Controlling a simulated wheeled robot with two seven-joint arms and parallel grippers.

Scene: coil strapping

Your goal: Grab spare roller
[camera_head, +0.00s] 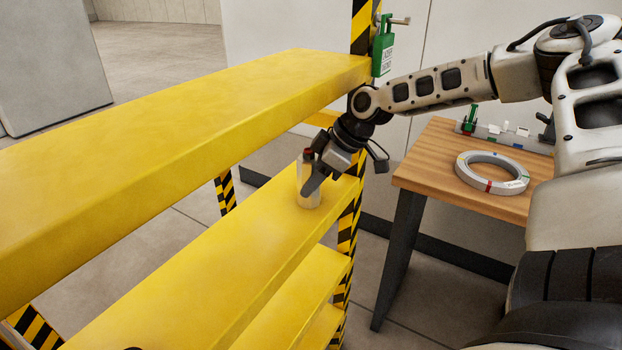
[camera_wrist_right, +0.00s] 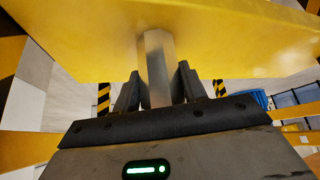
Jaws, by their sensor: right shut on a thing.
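The spare roller (camera_head: 308,190) is a pale metal cylinder that looks upright on the middle yellow shelf (camera_head: 215,255), close to its right end. My right gripper (camera_head: 312,180) reaches it from the upper right and is shut on it, with a dark finger across its side. In the right wrist view the roller (camera_wrist_right: 156,62) stands between the two dark fingers (camera_wrist_right: 157,92), and its far end meets the yellow surface. I cannot tell whether it bears on the shelf or is just clear of it. My left gripper is not in view.
A wide upper yellow shelf (camera_head: 190,115) lies above and left of the gripper. A striped post (camera_head: 349,225) stands just right, with a green tag (camera_head: 383,48) higher up. A wooden table (camera_head: 430,165) at right holds a grey ring (camera_head: 492,173). The middle shelf's left part is clear.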

